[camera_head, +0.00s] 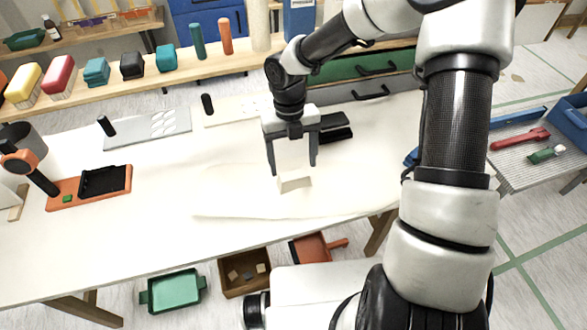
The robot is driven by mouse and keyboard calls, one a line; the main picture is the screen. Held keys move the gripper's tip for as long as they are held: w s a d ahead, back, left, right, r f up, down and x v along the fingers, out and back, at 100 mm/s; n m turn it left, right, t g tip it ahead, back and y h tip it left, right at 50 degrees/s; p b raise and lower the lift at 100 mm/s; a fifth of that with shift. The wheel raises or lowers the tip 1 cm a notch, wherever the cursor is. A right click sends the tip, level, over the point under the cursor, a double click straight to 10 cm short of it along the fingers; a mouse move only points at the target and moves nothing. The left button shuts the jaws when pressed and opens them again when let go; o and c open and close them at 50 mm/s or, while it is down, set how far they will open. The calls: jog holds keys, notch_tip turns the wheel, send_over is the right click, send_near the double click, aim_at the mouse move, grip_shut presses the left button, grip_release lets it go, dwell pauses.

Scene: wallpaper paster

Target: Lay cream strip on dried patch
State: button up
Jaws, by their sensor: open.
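My gripper (293,170) is open and points down over the white worktable (110,245), right of its middle. A small cream piece (296,185) lies just below and between the fingertips; I cannot tell whether the fingers touch it. A thin, pale cream sheet (235,207) lies flat on the table around and below that piece, with its near edge by the table's front. Cream on near-white is hard to separate, so I cannot tell which is the strip. I cannot make out a distinct dried patch.
An orange tray (62,195) with a black pad stands at the left. A grey plate (125,139) with pale pieces lies behind it. A black object (337,134) sits behind my gripper. Green (173,291) and brown (232,289) bins stand on the floor in front. The table's left middle is clear.

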notch_tip(320, 180, up, 7)
jog(key=w+p, duration=0.1)
jog(key=shift+a+r, duration=0.15)
jog(key=shift+r, duration=0.05)
dwell(0.4)
